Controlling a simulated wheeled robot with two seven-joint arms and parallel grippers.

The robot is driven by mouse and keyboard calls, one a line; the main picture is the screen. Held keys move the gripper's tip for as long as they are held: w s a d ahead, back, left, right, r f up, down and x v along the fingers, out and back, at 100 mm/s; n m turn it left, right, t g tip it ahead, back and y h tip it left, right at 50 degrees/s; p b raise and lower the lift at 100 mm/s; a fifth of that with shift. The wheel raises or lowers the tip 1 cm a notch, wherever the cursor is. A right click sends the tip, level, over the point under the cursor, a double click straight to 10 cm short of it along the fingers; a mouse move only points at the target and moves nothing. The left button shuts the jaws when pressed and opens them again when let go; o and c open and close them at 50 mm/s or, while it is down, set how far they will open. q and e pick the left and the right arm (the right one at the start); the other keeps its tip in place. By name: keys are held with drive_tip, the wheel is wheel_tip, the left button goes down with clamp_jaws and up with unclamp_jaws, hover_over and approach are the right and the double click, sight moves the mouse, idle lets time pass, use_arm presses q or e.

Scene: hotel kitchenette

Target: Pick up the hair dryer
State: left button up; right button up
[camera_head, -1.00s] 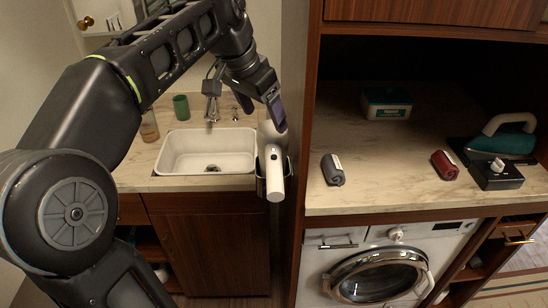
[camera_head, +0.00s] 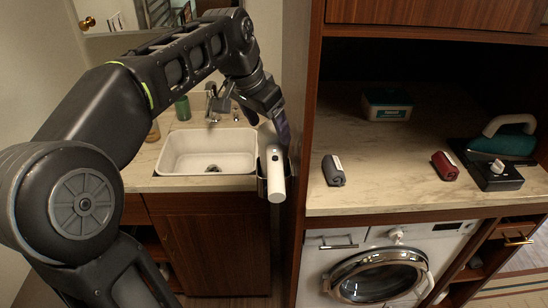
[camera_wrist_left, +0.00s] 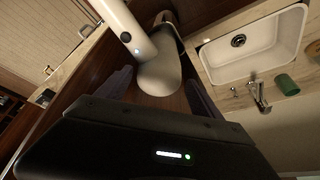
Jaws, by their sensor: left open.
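The white hair dryer (camera_head: 275,175) hangs in a dark holder (camera_head: 262,186) on the side of the wooden cabinet, right of the sink. Its handle points toward me and down. My left gripper (camera_head: 281,128) is just above and behind the dryer, pointing down. In the left wrist view the dryer (camera_wrist_left: 158,72) lies between the two open fingers, its rounded head nearest the palm and its handle running to the top left. The fingers stand apart on either side; I cannot tell whether they touch it. My right gripper is not in view.
A white sink (camera_head: 208,152) with a faucet (camera_head: 212,104) and a green cup (camera_head: 182,108) are left of the dryer. The cabinet's side panel (camera_head: 302,130) stands close on its right.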

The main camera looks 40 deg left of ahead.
use_arm(q)
drive_tip(key=x, duration=0.4)
drive_tip(key=shift+p, duration=0.35)
drive_tip(key=shift+c, duration=0.2)
drive_tip(key=shift+r, duration=0.1)
clamp_jaws()
idle(0.5)
